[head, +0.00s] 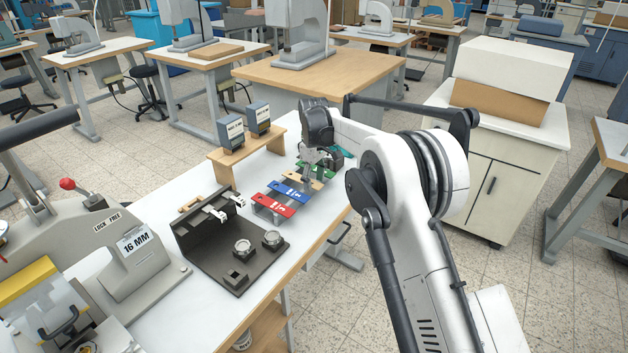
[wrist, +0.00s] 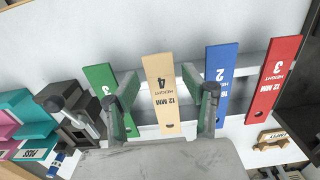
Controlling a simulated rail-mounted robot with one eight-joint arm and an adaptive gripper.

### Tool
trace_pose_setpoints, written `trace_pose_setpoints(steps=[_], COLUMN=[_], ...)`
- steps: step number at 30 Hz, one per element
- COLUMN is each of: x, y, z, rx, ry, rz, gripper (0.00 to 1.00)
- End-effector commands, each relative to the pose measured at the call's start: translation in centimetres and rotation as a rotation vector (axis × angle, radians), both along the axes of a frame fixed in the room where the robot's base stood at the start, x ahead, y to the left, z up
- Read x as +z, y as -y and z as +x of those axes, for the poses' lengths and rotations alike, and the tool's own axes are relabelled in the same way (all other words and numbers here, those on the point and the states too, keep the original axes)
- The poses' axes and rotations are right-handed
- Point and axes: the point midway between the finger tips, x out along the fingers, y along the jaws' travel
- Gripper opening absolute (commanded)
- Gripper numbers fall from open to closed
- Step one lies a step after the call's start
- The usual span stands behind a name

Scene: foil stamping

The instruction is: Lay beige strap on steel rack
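The beige strap (wrist: 160,88), marked 12 MM HEIGHT, lies across the steel rack (wrist: 253,72) between the green strap (wrist: 104,84) and the blue strap (wrist: 222,75). It also shows in the head view (head: 300,181), partly hidden under my gripper (head: 318,165). In the wrist view, my gripper (wrist: 160,75) has one finger on each side of the beige strap, with gaps between the fingers and its edges. It is open and holds nothing. The red strap (wrist: 276,78) lies at the right end of the row.
A wooden stand with two labelled blocks (head: 243,158) is behind the rack. A dark fixture with small round parts (head: 230,260) stands nearer the front. Pink and teal bins (wrist: 25,115) show at the left in the wrist view. White table lies around the rack.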

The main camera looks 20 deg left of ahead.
Motion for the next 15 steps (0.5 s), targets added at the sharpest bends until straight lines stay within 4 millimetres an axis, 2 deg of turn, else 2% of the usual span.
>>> trace_pose_setpoints(steps=[8, 11, 15], x=[0.1, 0.8, 2.8], y=[0.0, 0.0, 0.0], z=[0.0, 0.0, 0.0], rx=[0.0, 0.0, 0.0], ry=[0.0, 0.0, 0.0], rz=[0.001, 0.001, 0.001], gripper=[0.5, 0.5, 0.5])
